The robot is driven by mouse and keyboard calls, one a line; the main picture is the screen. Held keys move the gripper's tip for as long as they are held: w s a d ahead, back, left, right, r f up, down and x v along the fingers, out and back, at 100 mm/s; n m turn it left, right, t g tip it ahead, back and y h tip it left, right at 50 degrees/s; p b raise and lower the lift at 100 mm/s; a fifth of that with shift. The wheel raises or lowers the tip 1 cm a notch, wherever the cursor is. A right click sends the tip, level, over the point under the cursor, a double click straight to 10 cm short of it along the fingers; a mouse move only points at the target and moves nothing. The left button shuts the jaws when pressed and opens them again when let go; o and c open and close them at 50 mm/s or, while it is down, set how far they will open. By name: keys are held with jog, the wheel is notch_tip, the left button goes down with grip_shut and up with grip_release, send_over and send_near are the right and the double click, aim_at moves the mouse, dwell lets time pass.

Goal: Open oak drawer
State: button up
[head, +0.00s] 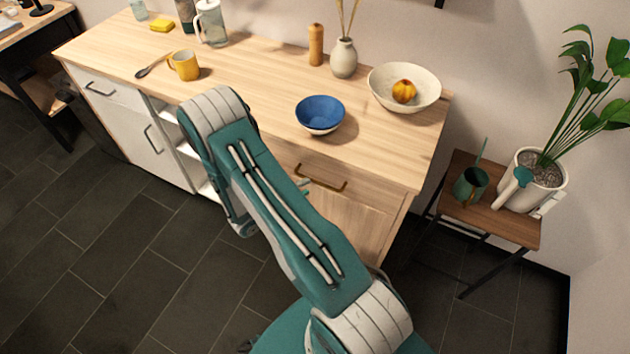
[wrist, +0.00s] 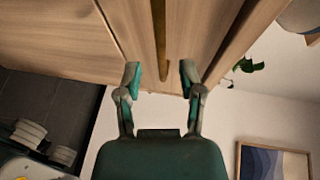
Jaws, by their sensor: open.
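The oak drawer (head: 338,172) is at the right end of the wooden counter unit, under the worktop, and looks shut. It has a brass bar handle (head: 325,185). In the wrist view the drawer front (wrist: 195,35) fills the top, with the handle (wrist: 160,40) running down the middle. My gripper (wrist: 160,78) is open and empty there. Its two fingertips stand on either side of the line of the handle, near its lower end. I see no contact. In the head view my arm hides most of the gripper; only a teal finger part shows beside the handle.
On the worktop (head: 262,80), a blue bowl (head: 320,115) and a cream bowl (head: 425,90) with fruit stand above the drawer. A yellow mug (head: 185,66) is further left. A side table (head: 510,228) with a potted plant (head: 540,180) stands to the right.

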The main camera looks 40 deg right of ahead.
aim_at(316, 182)
jog(key=shift+d+f, duration=0.25)
jog(key=shift+d, duration=0.9)
jog(key=shift+d+f, duration=0.2)
jog(key=shift+d, duration=0.95)
grip_shut()
